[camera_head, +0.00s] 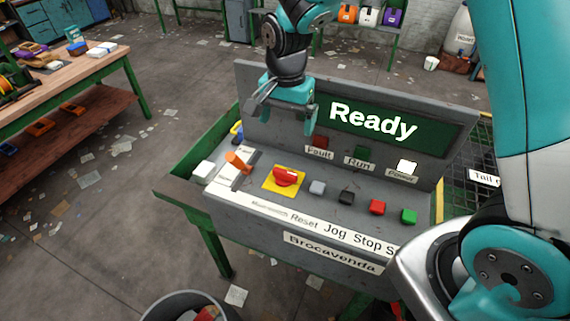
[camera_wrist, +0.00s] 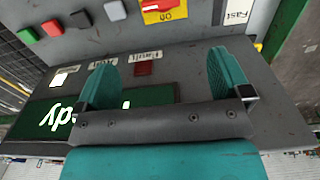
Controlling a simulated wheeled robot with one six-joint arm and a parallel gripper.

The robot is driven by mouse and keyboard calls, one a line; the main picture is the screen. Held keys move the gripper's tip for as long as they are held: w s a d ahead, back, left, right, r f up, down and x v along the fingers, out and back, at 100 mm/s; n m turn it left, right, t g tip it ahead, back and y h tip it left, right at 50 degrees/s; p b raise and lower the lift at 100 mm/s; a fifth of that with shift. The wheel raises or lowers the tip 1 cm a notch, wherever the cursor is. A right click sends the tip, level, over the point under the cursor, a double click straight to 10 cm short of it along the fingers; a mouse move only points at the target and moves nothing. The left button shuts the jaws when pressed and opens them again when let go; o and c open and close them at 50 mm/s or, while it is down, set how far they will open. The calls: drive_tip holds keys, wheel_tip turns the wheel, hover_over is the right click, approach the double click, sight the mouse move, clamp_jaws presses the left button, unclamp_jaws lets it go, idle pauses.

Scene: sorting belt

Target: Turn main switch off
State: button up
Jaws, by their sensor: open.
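The control panel (camera_head: 330,215) stands in the middle of the head view. A red rotary switch (camera_head: 286,176) sits on a yellow plate, with a label below it too small to read. I take it for the main switch. In the wrist view, only part of the yellow plate (camera_wrist: 165,15) shows at the top edge, with upside-down lettering that seems to read "ON". My gripper (camera_head: 281,117) is open and empty above the panel, in front of the upright display part and apart from the switch. Its two teal fingers (camera_wrist: 163,70) are spread in the wrist view.
Left of the switch is an orange lever (camera_head: 238,161). To its right are grey, black, red (camera_head: 377,207) and green buttons. The display (camera_head: 385,125) reads "Ready"; the Power lamp (camera_head: 406,167) is lit white. A bin (camera_head: 190,305) stands in front.

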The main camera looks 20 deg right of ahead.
sight(285, 171)
wheel_tip(285, 171, down, 16)
drive_tip(key=b, duration=1.2)
drive_tip(key=shift+a+f+b, duration=0.15)
drive_tip(key=shift+f+b, duration=0.1)
drive_tip(key=shift+b, duration=0.05)
drive_tip(key=c, duration=0.9)
drive_tip(key=shift+c, duration=0.2)
